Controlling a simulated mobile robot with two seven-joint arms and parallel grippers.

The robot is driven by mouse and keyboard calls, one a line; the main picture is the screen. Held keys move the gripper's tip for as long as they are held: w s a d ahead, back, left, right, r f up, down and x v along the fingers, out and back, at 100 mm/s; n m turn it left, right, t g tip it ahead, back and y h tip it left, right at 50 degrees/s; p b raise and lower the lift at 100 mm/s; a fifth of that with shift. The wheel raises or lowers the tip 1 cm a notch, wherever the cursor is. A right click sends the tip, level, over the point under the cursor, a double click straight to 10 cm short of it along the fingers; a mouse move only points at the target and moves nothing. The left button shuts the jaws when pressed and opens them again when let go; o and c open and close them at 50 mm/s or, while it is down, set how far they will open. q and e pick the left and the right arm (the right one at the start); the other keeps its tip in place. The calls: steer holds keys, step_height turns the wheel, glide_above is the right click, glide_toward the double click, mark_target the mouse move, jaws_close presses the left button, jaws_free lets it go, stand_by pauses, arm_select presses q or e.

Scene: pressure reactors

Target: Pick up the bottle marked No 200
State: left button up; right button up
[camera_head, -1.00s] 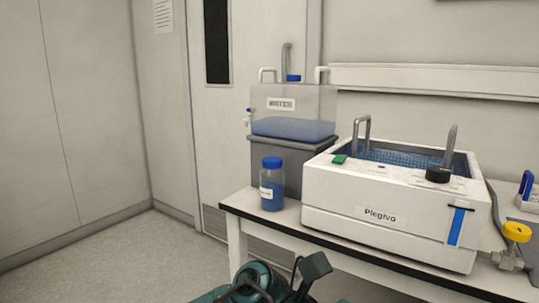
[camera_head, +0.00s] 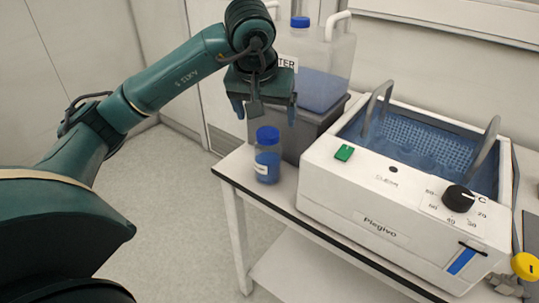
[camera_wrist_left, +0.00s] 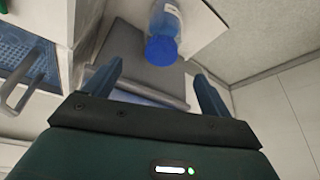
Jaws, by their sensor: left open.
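A small bottle (camera_head: 267,163) with a blue cap, blue contents and a white label stands upright near the left end of the white table. Its label is too small to read, so I cannot tell whether it says No 200. My left gripper (camera_head: 265,112) is open and empty, fingers pointing down, above the bottle and apart from it. In the left wrist view the bottle (camera_wrist_left: 166,24) shows cap towards me, just beyond the gap between the open fingers (camera_wrist_left: 158,69). My right gripper is not in view.
A white water bath (camera_head: 390,222) labelled Plegivo stands on the table (camera_head: 285,208), right of the bottle. A clear water container (camera_head: 325,75) on a grey block is behind the bottle. Yellow-handled fitting (camera_head: 525,266) at far right. Floor is clear at left.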

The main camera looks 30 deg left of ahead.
mark_target(267, 133)
arm_select(q)
steer(key=x, duration=0.4)
steer(key=shift+f, duration=0.2)
steer(key=x, duration=0.5)
steer(key=shift+s+f+b, duration=0.15)
steer(key=shift+s+b, duration=0.05)
steer(key=shift+b, duration=0.2)
steer(key=c, duration=1.6)
